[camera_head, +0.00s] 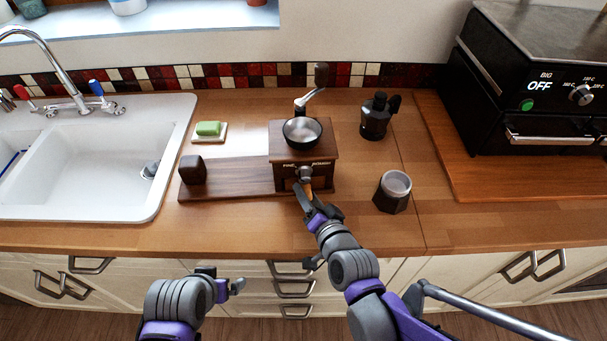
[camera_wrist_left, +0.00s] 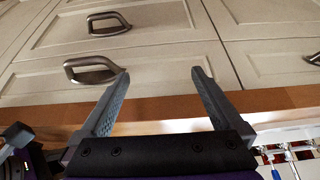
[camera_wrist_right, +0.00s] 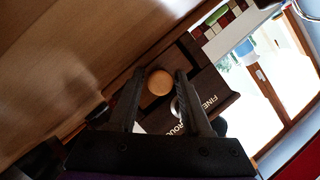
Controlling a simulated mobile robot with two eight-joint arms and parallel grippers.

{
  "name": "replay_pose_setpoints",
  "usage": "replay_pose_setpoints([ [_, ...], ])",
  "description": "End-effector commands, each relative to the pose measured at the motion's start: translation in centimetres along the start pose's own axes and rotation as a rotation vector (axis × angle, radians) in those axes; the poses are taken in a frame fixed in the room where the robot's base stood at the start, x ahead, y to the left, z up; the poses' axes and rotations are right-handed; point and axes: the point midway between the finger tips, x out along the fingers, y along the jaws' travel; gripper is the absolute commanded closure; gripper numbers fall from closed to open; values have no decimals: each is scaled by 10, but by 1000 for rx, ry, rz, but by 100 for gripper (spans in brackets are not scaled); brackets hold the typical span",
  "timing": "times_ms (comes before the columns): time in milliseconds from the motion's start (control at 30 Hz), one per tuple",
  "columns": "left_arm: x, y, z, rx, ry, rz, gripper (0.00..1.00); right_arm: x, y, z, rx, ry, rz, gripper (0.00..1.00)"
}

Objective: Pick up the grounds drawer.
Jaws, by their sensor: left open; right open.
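The grounds drawer (camera_head: 290,181) is the low front part of the wooden coffee grinder (camera_head: 284,154), which stands on the counter with a metal bowl on top. The drawer is mostly hidden by my right gripper (camera_head: 304,193). In the right wrist view a round wooden knob (camera_wrist_right: 160,82) shows between the open fingers of my right gripper (camera_wrist_right: 157,78); I cannot tell whether they touch it. My left gripper (camera_head: 238,287) is open and empty, low in front of the cabinet fronts. The left wrist view shows its open fingers (camera_wrist_left: 160,75) with nothing between them.
A moka pot base (camera_head: 393,192) stands right of the grinder, and a black pot top (camera_head: 376,117) behind it. A green sponge (camera_head: 208,129) lies to the left. A sink (camera_head: 95,160) is at left, an oven (camera_head: 540,90) at right. The counter's front strip is clear.

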Motion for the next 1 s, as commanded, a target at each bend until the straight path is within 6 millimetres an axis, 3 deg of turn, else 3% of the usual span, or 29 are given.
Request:
replay_pose_setpoints([
  [300, 0, 0, 0, 0, 0, 0, 0, 5, 0, 0, 0, -1, 0, 51],
  [567, 0, 0, 0, 0, 0, 0, 0, 5, 0, 0, 0, -1, 0, 99],
  [1000, 0, 0, 0, 0, 0, 0, 0, 5, 0, 0, 0, -1, 0, 100],
])
